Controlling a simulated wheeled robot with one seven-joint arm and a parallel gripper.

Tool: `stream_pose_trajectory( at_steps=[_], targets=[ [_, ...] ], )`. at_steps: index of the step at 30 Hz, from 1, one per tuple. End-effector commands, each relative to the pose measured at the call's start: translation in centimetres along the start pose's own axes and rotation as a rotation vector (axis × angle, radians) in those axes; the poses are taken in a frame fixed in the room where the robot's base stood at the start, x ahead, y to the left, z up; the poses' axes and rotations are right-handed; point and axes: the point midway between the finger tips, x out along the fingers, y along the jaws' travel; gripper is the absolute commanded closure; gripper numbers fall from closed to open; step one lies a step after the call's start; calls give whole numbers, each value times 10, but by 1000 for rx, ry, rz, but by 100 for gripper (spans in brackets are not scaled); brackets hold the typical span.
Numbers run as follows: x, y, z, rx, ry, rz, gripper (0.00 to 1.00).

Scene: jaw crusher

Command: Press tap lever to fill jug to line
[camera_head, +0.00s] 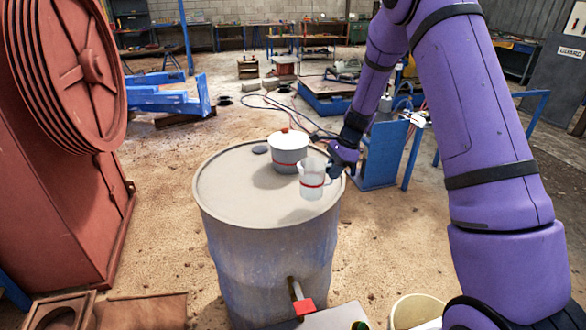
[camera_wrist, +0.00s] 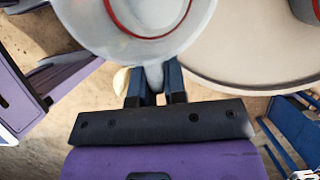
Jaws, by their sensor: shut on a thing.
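A translucent jug (camera_head: 312,182) with a red line around it shows over the near right part of the drum's top. My gripper (camera_head: 337,170) is at its right side. In the wrist view the jug (camera_wrist: 150,38) fills the top, and my gripper (camera_wrist: 155,88) is shut on its handle, which sits between the dark fingers. I cannot tell whether the jug touches the drum top. Low on the front of the blue-grey drum (camera_head: 265,255) is a grey stem (camera_head: 295,289) with a red block (camera_head: 304,307), seemingly the tap and its lever; its outlet is hidden.
A pale bucket (camera_head: 417,311) stands at the lower right. A grey surface (camera_head: 338,319) is below the tap. A large red machine (camera_head: 62,130) blocks the left.

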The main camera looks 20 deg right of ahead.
Motion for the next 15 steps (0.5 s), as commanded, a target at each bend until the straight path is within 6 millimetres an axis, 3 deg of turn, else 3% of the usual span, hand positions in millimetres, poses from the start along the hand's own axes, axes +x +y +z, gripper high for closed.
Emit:
stream_pose_trajectory(
  at_steps=[15],
  targets=[
    [11, -117, -6, -6, 2, 2, 100]
  ],
)
